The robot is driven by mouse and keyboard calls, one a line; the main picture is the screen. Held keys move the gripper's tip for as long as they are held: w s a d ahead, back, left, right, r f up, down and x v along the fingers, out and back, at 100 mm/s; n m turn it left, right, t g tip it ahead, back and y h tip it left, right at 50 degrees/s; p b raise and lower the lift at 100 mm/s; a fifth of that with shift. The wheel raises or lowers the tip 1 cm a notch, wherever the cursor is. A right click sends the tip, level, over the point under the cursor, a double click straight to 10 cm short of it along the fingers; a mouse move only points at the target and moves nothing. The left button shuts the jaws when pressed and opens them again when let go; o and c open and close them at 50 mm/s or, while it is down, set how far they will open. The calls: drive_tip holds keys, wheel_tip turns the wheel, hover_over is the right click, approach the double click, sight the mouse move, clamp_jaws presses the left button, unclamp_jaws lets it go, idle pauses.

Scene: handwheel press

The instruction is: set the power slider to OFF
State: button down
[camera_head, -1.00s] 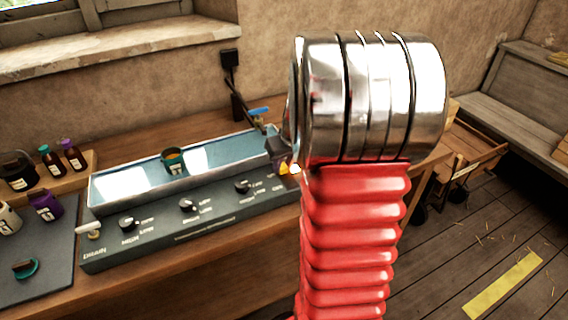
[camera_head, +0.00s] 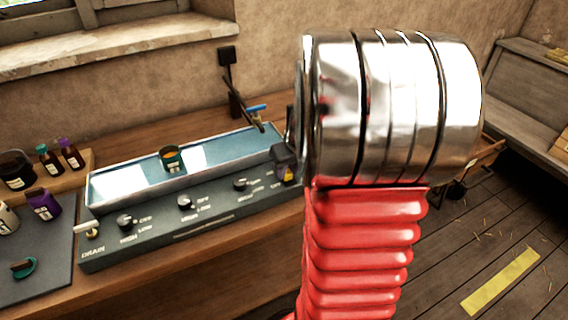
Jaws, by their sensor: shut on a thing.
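The long dark control panel (camera_head: 205,222) runs along the front of a metal trough of bluish liquid (camera_head: 215,153). Three black knobs (camera_head: 185,203) sit along it, with small white lettering beside them. My gripper (camera_head: 285,165), a small dark shape, is at the panel's right end, beside my large silver wrist. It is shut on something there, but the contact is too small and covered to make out. A small yellow patch (camera_head: 288,174) shows at it. I cannot make out the power slider; the panel's right end is hidden by my gripper and arm.
A white drain lever (camera_head: 87,229) is at the panel's left end. A dark cup (camera_head: 172,158) stands in the trough. A blue-handled tap (camera_head: 257,109) is behind it. Bottles (camera_head: 70,153) and a dark mat (camera_head: 40,260) are at the left.

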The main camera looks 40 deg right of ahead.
drive_tip(key=shift+s+a, duration=0.2)
drive_tip(key=shift+s, duration=0.55)
drive_tip(key=c, duration=1.5)
unclamp_jaws()
drive_tip(key=shift+r, duration=0.15)
drive_tip(key=v, duration=1.3)
drive_tip(key=shift+s+a+r, duration=0.1)
drive_tip(key=shift+s+r, duration=0.05)
drive_tip(key=shift+s, duration=0.1)
